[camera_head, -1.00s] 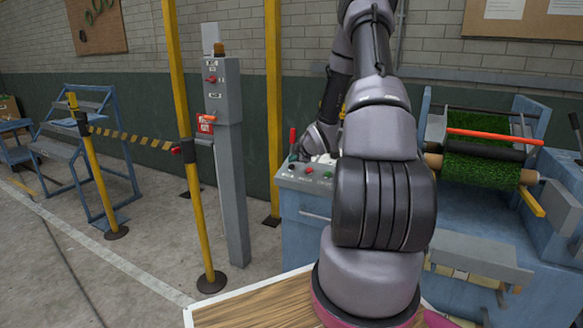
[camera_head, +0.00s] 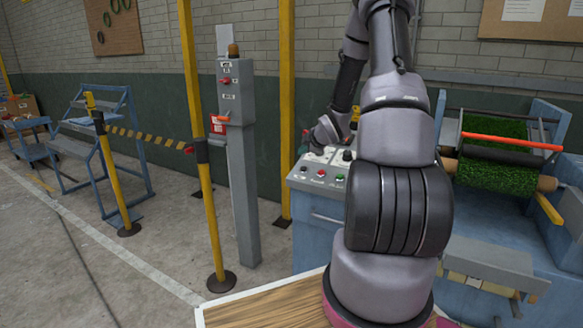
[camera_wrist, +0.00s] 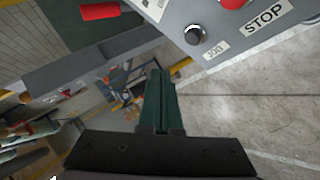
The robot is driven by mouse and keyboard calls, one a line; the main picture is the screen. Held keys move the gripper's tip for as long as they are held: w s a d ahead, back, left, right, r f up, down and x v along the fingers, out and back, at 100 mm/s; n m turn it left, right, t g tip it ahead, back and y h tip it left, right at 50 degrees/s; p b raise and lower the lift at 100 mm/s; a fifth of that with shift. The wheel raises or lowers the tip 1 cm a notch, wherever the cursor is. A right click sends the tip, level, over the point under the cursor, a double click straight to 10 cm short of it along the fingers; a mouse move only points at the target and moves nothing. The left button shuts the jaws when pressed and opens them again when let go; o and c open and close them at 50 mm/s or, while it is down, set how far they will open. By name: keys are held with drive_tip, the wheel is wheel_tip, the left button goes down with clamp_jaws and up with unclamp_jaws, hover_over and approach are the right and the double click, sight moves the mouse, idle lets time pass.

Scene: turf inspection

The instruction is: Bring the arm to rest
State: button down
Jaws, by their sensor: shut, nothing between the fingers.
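My arm rises across the middle of the head view, with its wrist (camera_head: 328,130) bent down over the back of a control console (camera_head: 322,172). My gripper's fingers are hidden in that view. In the wrist view my gripper (camera_wrist: 156,75) is shut and empty, its dark green fingers side by side. A grey panel with a red button (camera_wrist: 233,3), a black knob (camera_wrist: 194,35) and a STOP label (camera_wrist: 263,16) lies close beyond the fingers, at upper right. The fingers appear apart from it.
A blue machine with a green turf roll (camera_head: 497,165) stands right. A grey control post (camera_head: 238,160) and yellow barrier posts (camera_head: 210,215) stand left of the console. A wooden board (camera_head: 265,305) lies in front. Floor (camera_head: 100,275) is clear at left.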

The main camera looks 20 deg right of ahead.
drive_tip(key=shift+r, duration=0.1)
drive_tip(key=s+a+r+m+g+h, duration=0.1)
drive_tip(key=s+a+r+m, duration=0.3)
drive_tip(key=r, duration=0.5)
drive_tip(key=s+a+r+m+g+h, duration=0.1)
drive_tip(key=s+a+r+m+h, duration=0.1)
drive_tip(key=s+r+m, duration=0.6)
drive_tip(key=s+a+r+m+g+y, duration=0.1)
drive_tip(key=s+a+r, duration=0.4)
drive_tip(key=s, duration=0.6)
drive_tip(key=s+a+r+m+g+y, duration=0.1)
drive_tip(key=s+a+r+m+y, duration=0.2)
drive_tip(key=s, duration=0.9)
drive_tip(key=a+r+m, duration=0.2)
drive_tip(key=a, duration=0.2)
drive_tip(key=shift+s+a+r+m, duration=0.15)
drive_tip(key=shift+s+a+m, duration=0.1)
drive_tip(key=shift+m, duration=0.15)
drive_tip(key=shift+w, duration=0.1)
